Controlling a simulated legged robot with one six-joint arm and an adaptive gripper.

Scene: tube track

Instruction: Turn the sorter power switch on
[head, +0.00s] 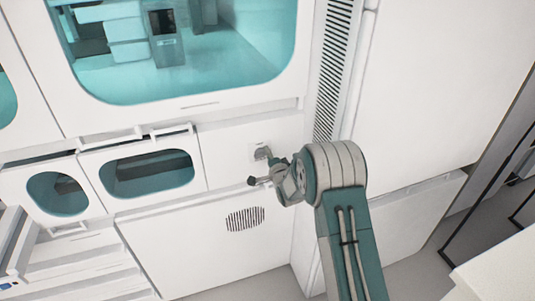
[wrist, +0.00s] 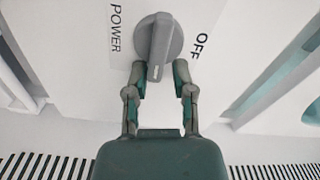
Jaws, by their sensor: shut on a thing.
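The sorter power switch (wrist: 160,38) is a grey round knob with a raised bar handle on a white panel. In the wrist view the word POWER stands to its left and OFF to its right. The bar runs nearly up and down in that view, with its lower end between my fingertips. My gripper (wrist: 159,72) is shut on this bar, one finger on each side. In the head view my gripper (head: 264,155) is at the small switch plate (head: 257,147) on the white machine front; my wrist partly hides the switch there.
A large teal window (head: 190,60) is above and left of the switch. Two smaller windowed hatches with handles (head: 150,172) are at the left. A round vent (head: 245,218) is below. A slatted vertical strip (head: 335,70) is close on the right.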

